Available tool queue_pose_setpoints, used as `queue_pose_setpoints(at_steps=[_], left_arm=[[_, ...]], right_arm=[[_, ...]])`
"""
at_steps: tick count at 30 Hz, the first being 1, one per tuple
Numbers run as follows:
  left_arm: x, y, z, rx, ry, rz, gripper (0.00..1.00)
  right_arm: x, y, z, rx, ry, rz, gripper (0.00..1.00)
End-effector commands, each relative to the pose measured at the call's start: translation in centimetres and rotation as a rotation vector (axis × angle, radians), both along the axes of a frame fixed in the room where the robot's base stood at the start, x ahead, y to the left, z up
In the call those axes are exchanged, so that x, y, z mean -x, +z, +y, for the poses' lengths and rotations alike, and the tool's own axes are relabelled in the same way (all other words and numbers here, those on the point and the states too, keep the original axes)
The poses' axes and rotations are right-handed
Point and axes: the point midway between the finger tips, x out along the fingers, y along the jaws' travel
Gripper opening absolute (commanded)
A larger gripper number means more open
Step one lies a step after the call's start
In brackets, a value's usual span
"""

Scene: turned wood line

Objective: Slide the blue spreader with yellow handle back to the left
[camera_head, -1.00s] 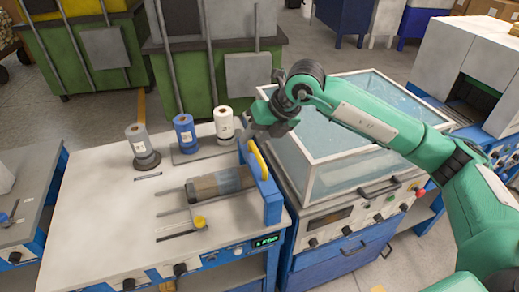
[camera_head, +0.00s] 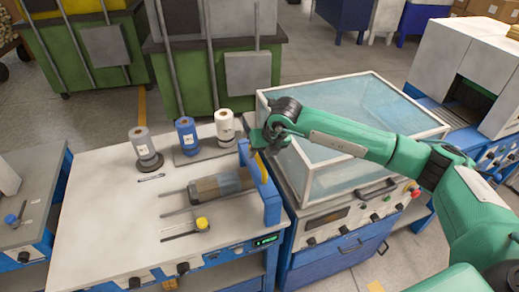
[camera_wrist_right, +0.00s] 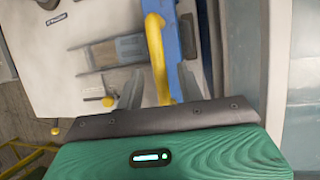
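The blue spreader (camera_head: 271,203) stands upright at the right edge of the white-topped machine, right of a grey roller. Its yellow handle (camera_head: 261,168) is partly hidden by my right gripper (camera_head: 258,150) in the head view. In the right wrist view, the blue spreader (camera_wrist_right: 171,45) and its yellow handle (camera_wrist_right: 156,50) run down between my two fingers (camera_wrist_right: 159,92). The fingers are apart, with gaps visible on both sides of the handle, so the gripper looks open around it. My left gripper is not in view.
The grey roller (camera_head: 220,184) lies left of the spreader on the machine top (camera_head: 110,225). Grey, blue (camera_head: 186,134) and white (camera_head: 224,124) spools stand at the back. A clear-covered box (camera_head: 340,170) stands close on the right, under my right arm. The left of the top is clear.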

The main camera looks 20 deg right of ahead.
Motion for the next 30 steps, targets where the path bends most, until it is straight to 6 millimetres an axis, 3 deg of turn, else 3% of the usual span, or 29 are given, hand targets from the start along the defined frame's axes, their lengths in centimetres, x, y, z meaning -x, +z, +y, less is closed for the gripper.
queue_pose_setpoints(at_steps=[13, 19, 30], left_arm=[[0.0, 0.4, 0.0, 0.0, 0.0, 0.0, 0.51], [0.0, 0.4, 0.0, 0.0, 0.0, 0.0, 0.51], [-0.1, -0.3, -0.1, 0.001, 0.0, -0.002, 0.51]], right_arm=[[-0.5, -1.2, 0.3, 0.0, 0.001, -0.001, 0.38], [-0.5, -1.2, 0.3, 0.0, 0.001, -0.001, 0.01], [-1.0, -1.4, 0.7, 0.0, 0.0, -0.001, 0.0]])
